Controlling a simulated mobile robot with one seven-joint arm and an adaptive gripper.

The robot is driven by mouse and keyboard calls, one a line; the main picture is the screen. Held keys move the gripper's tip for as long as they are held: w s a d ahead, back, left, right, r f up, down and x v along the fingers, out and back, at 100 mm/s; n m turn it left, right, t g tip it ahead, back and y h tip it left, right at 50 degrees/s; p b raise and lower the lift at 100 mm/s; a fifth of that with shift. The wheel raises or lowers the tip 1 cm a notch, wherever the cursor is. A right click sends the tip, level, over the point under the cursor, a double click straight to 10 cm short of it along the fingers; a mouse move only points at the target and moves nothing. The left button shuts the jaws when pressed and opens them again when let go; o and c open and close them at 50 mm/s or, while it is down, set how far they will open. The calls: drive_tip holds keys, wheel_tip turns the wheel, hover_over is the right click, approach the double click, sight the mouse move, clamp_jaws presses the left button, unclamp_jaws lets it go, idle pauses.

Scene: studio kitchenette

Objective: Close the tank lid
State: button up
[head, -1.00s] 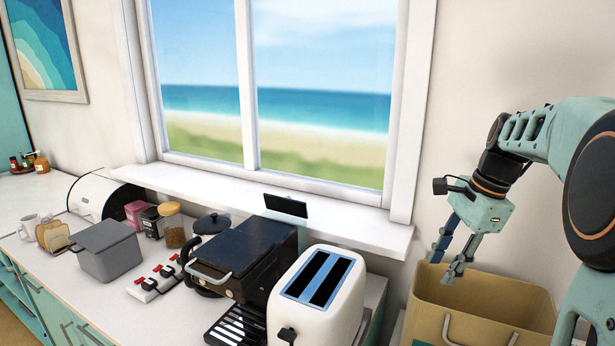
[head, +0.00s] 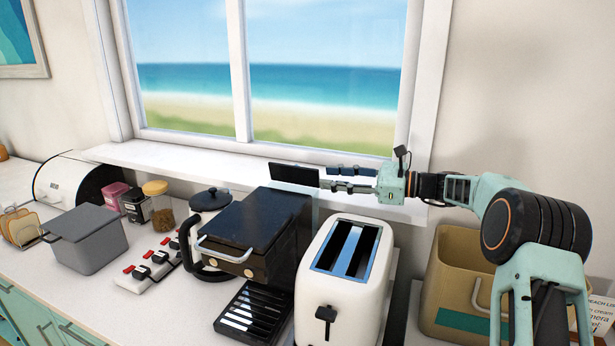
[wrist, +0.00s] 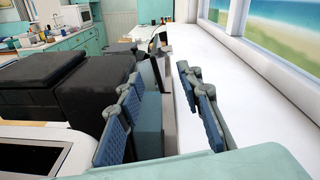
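The tank lid (head: 294,174) is a flat black panel standing raised at the back of the black coffee machine (head: 252,232), in front of the window sill. The pale, see-through tank (head: 310,222) is below it, mostly hidden behind the machine and toaster. My gripper (head: 328,178) is just right of the lid, fingers pointing left at it, at about its height. In the wrist view my gripper (wrist: 160,77) has its fingers spread with nothing held between them. The machine (wrist: 95,88) is to their left. I cannot tell whether a fingertip touches the lid.
A white toaster (head: 345,262) stands on the counter below my gripper. The white window sill (head: 170,160) runs close behind. A tan bin (head: 455,265) is under my arm at the right. A kettle (head: 207,205), power strip (head: 147,268) and grey pot (head: 88,240) stand left.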

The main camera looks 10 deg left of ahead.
sight(294, 168)
drive_tip(key=shift+y, duration=0.4)
drive_tip(key=w+a, duration=0.1)
drive_tip(key=a, duration=0.2)
drive_tip(key=a+p, duration=0.1)
drive_tip(key=a, duration=0.3)
drive_tip(key=w+a, duration=0.1)
drive_tip(key=a, duration=0.3)
drive_tip(key=shift+w+a+p, duration=0.1)
drive_tip(key=shift+w+p, duration=0.2)
drive_tip(key=shift+w, duration=0.05)
drive_tip(key=shift+r, duration=0.15)
clamp_jaws()
